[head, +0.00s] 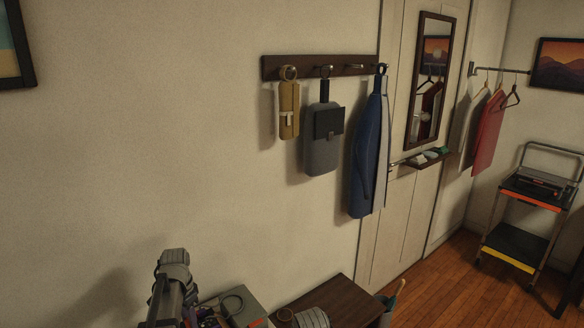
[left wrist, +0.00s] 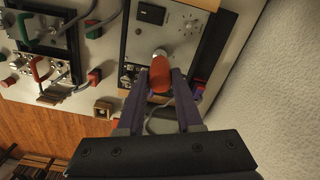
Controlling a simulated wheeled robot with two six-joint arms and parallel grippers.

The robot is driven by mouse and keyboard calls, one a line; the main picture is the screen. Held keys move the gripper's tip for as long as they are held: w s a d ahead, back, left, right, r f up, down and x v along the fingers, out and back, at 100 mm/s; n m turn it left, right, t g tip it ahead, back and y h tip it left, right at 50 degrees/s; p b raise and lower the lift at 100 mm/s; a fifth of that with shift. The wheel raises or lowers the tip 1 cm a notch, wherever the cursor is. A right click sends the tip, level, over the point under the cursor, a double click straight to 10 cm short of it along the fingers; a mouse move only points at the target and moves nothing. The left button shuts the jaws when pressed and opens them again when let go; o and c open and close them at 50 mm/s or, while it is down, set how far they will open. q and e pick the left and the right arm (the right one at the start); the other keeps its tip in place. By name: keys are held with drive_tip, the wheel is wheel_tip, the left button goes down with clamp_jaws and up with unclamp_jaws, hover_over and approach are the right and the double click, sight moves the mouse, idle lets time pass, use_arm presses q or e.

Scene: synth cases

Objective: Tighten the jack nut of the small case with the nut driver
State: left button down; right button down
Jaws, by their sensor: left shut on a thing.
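In the left wrist view, my left gripper (left wrist: 162,90) is shut on a red-orange handle (left wrist: 159,72), which looks like the nut driver. A pale metal end (left wrist: 160,51) shows at the handle's far end, in front of a grey panel (left wrist: 180,45) with a dial and a dark window. I cannot tell whether this panel belongs to the small case, or whether the tool touches it. The jack nut cannot be made out. In the head view only my left arm shows at the bottom left. My right gripper is in neither view.
In the left wrist view, a panel with green and red handles (left wrist: 40,70) and a small wooden box (left wrist: 104,108) lie to the left. The head view shows a dark wooden table top (head: 338,297), a coat rack (head: 340,66) and a trolley (head: 530,190).

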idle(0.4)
use_arm(q)
drive_tip(key=c, duration=0.5)
unclamp_jaws()
wheel_tip(320, 180, up, 8)
drive_tip(key=p, duration=0.8)
drive_tip(key=s+d+n, duration=0.1)
drive_tip(key=s+d, duration=0.8)
drive_tip(key=d, duration=0.3)
drive_tip(key=s+d+n+y, duration=0.1)
drive_tip(key=s+d+n, duration=0.1)
drive_tip(key=s+d, duration=0.8)
drive_tip(key=shift+d, duration=1)
drive_tip(key=shift+c, duration=0.3)
